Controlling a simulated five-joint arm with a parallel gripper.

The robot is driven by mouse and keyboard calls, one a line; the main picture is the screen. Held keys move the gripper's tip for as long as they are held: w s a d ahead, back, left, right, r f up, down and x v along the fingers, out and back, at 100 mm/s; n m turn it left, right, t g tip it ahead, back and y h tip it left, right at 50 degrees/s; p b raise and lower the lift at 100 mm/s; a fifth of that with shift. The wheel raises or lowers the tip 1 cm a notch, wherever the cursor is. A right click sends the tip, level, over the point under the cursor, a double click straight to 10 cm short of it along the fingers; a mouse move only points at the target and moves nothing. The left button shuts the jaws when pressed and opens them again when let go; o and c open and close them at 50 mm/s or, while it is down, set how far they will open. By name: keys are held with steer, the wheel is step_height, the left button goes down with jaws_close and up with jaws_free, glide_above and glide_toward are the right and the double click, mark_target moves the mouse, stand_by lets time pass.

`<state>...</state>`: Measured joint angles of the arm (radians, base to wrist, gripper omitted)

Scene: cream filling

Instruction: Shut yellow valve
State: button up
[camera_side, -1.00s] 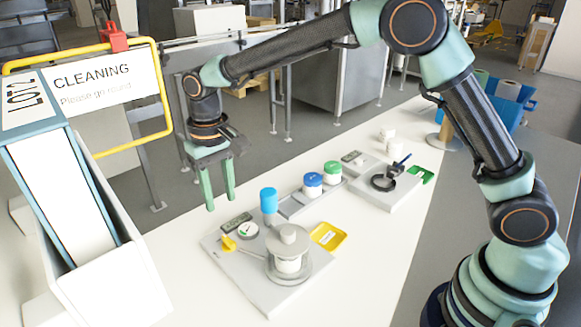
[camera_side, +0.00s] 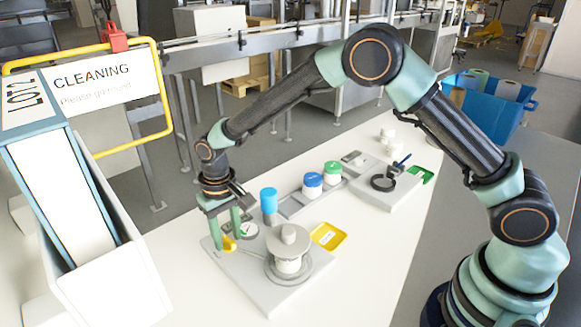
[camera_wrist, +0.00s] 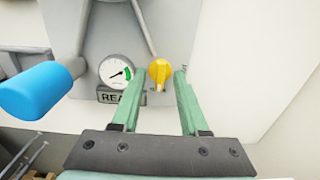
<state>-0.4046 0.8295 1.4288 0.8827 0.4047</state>
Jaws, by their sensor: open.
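The yellow valve (camera_side: 229,244) is a small knob with a handle at the left edge of the grey base plate (camera_side: 262,292). In the wrist view the yellow valve (camera_wrist: 160,74) shows between and just beyond the tips of my gripper (camera_wrist: 165,80); its narrow handle points toward the gripper. My gripper (camera_side: 229,243) is open, its green fingers pointing down around the valve in the side view. I cannot tell whether a finger touches it. A round dial gauge (camera_wrist: 117,72) with a green sector sits left of the valve, above a display (camera_wrist: 122,97) partly hidden by the left finger.
A blue-capped cylinder (camera_side: 268,201) stands close behind the gripper. A grey filling pot (camera_side: 288,245) and a yellow tray (camera_side: 328,236) are to the right. Jars with blue (camera_side: 313,181) and green (camera_side: 332,170) lids stand farther back. A white bin (camera_side: 110,280) is at left.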

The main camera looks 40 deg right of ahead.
jaws_close()
steer(key=shift+n, duration=0.4)
steer(key=n, duration=1.7)
stand_by(0.3)
